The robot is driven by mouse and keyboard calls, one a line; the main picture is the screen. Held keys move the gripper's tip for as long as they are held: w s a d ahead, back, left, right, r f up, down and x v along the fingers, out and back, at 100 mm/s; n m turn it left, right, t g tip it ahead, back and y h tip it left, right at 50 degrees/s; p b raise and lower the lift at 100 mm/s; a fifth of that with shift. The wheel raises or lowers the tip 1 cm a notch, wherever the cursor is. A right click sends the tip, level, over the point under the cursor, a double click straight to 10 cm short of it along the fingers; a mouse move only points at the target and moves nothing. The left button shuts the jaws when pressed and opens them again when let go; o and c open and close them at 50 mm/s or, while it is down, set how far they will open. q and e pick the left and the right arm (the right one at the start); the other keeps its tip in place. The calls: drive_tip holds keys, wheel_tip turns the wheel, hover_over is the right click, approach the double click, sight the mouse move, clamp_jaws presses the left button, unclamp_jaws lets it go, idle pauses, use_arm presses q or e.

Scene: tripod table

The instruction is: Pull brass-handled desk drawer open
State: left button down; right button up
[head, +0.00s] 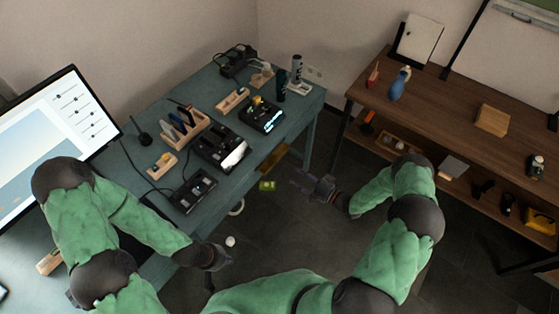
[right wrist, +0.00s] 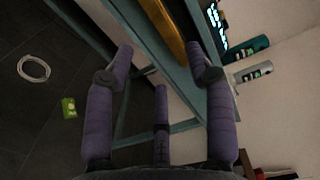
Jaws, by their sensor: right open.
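The teal desk (head: 312,108) stands along the wall in the head view. A brass-coloured strip (head: 278,158), apparently the drawer's handle, shows under its front edge. In the right wrist view the brass strip (right wrist: 166,32) runs along the desk's side (right wrist: 140,28), beyond and between my fingers. My right gripper (head: 306,184) is open and empty, to the right of the brass strip and apart from it. Its spread fingers (right wrist: 160,72) show in the right wrist view. My left gripper (head: 212,266) is low by the desk's near edge; its fingers are too dark to read. The drawer's outline cannot be made out.
The desktop holds a monitor (head: 62,140), black devices (head: 222,150) and wooden holders (head: 183,128). A brown shelf bench (head: 450,105) stands at the right. A green-yellow packet (head: 267,185) and a white ring (head: 237,207) lie on the dark floor.

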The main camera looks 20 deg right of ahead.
sight(277, 162)
drive_tip(key=b+x, duration=0.1)
drive_tip(key=x, duration=0.8)
drive_tip(key=shift+w+a, duration=0.15)
clamp_jaws()
